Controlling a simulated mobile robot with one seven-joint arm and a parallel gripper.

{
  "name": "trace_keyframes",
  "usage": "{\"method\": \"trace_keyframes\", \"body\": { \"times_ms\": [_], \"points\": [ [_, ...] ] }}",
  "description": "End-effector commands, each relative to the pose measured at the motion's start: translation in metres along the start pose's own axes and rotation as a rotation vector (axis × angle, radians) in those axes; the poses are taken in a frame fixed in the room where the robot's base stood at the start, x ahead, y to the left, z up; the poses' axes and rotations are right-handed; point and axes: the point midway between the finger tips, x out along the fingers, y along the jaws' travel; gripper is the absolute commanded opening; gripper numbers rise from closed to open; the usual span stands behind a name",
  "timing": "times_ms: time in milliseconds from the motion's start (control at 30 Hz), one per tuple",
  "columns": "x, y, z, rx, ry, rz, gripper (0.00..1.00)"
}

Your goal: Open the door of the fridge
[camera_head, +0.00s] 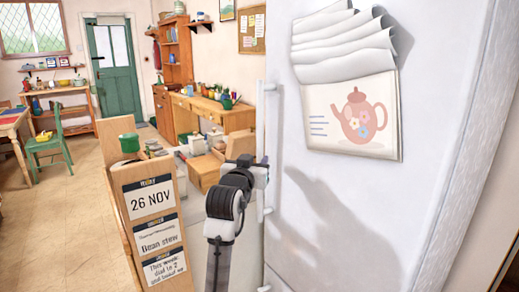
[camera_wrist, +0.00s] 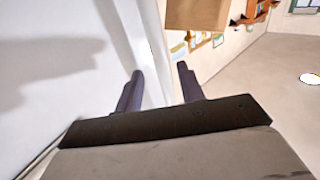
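The white fridge (camera_head: 330,215) fills the right of the head view, its door closed. Its long upright white bar handle (camera_head: 262,115) runs down the door's left edge. My gripper (camera_head: 260,170) is at the handle, around the middle of the bar, and my wrist partly hides it. In the wrist view, the two dark fingers of my gripper (camera_wrist: 160,85) are spread apart. A white upright strip, seemingly the handle (camera_wrist: 152,45), shows between them, closer to the left finger. A gap shows beside the right finger. The fridge door (camera_wrist: 50,90) lies to the left.
A wooden board with notes (camera_head: 155,220) stands left of my arm, by a cluttered counter (camera_head: 190,160). Open floor (camera_head: 60,220) lies further left, with a green chair (camera_head: 50,145).

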Motion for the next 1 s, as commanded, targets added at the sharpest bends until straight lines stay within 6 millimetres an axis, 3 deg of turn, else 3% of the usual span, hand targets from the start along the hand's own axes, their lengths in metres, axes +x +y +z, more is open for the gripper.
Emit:
{"method": "trace_keyframes", "body": {
  "times_ms": [100,300,700,1000],
  "points": [
    [0.025,0.0,-0.003,-0.001,-0.002,0.001,0.39],
    [0.051,-0.001,-0.001,-0.001,-0.001,-0.001,0.39],
    [0.059,-0.001,0.0,0.0,0.002,-0.002,0.39],
    [0.059,-0.001,0.0,0.0,0.001,-0.001,0.02]
  ]
}}
